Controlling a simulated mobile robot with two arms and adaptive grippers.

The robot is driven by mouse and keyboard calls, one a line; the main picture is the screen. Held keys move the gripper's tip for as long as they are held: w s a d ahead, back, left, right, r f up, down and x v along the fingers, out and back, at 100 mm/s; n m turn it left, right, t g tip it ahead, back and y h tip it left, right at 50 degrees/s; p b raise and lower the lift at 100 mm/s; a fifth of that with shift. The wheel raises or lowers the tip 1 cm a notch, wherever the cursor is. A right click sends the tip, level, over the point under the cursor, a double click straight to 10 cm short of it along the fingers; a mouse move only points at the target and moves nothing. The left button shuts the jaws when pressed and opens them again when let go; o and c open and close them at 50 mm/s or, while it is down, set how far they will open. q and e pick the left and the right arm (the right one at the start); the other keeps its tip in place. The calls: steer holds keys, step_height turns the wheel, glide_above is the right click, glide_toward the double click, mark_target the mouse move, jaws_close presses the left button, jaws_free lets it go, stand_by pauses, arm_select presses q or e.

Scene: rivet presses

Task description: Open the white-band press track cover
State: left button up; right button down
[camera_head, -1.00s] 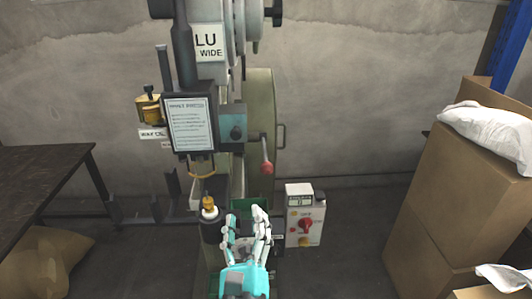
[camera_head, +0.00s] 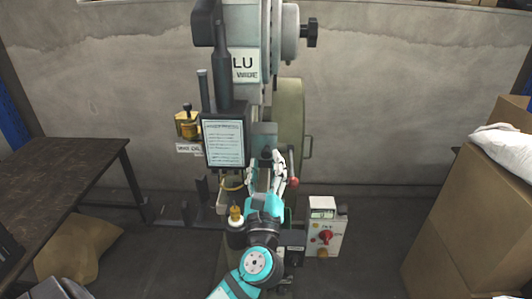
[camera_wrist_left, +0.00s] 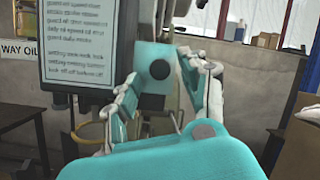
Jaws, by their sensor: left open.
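The press (camera_head: 243,27) stands against the back wall, with a white label reading "LU WIDE" on its upper body. I cannot make out a white band on it. A teal block with a dark round knob (camera_wrist_left: 157,70), possibly the track cover, sits right of the dark instruction panel. In the head view this block (camera_head: 264,138) is partly hidden by my gripper. My left gripper (camera_head: 266,162) is open in front of the block, fingers pointing up. In the left wrist view its fingers (camera_wrist_left: 158,78) flank the block's lower part; contact cannot be told. My right gripper is out of view.
The instruction panel (camera_head: 224,143) is close left of my gripper. A red-knobbed lever (camera_head: 293,181) is close right. An oil bottle (camera_head: 236,214) stands below left, a control box (camera_head: 323,235) below right. A table (camera_head: 62,178) is left, cardboard boxes (camera_head: 475,215) right.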

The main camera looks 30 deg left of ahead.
arm_select(q)
steer(key=shift+x, duration=0.85)
steer(key=shift+c, duration=0.4)
jaws_close()
